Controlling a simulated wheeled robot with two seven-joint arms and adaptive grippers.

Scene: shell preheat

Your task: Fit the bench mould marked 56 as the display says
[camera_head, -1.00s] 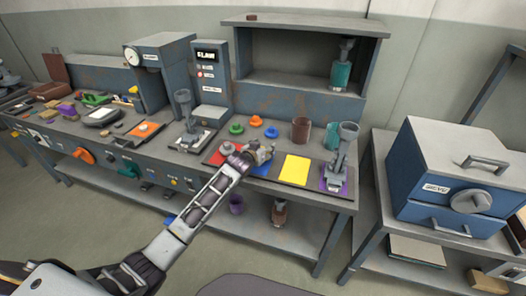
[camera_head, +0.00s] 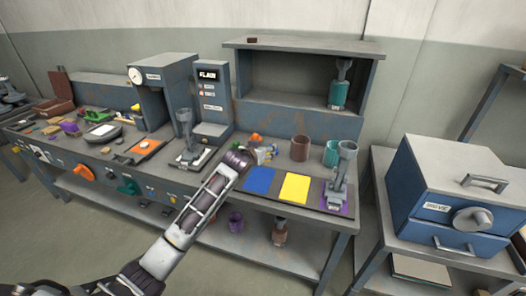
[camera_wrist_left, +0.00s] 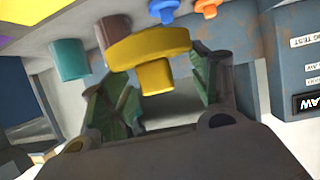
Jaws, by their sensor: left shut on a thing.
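My left gripper (camera_head: 266,154) is shut on a yellow mushroom-shaped knob (camera_wrist_left: 150,50), seen between its fingers in the left wrist view. It is held behind the blue mat (camera_head: 260,180) on the bench. A grey mould-like device (camera_head: 187,138) stands left of the display unit (camera_head: 209,95), another (camera_head: 341,175) on the purple mat (camera_head: 335,205), and a teal-based one (camera_head: 340,88) on the shelf. My right gripper is out of view.
An orange knob (camera_head: 256,138) and a blue knob (camera_wrist_left: 164,9) stand near the gripper. Brown (camera_head: 300,148) and teal cups (camera_head: 331,153) stand to its right. The yellow mat (camera_head: 295,187) is bare. A blue oven-like box (camera_head: 450,195) stands at right.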

